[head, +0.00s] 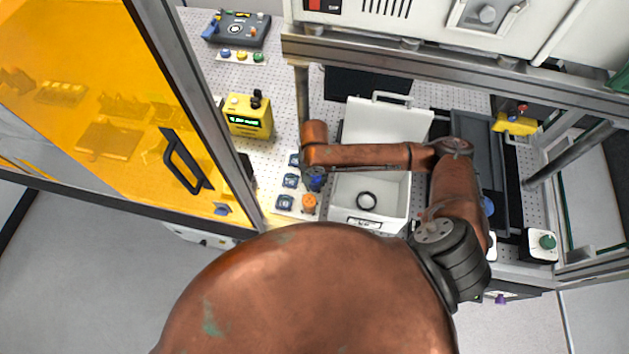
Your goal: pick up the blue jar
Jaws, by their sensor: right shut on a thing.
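My right arm reaches over the white open box and ends in a wrist pointing down at its left side. My right gripper (315,174) is mostly hidden under that wrist. It is shut on a small blue thing, which looks like the blue jar (316,184); only a little of it shows below the wrist. I cannot tell whether the jar touches the perforated board beneath. My left gripper is not in view.
A yellow device (248,117) stands behind left. An orange-tinted door (90,110) and metal frame bars flank the bench.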

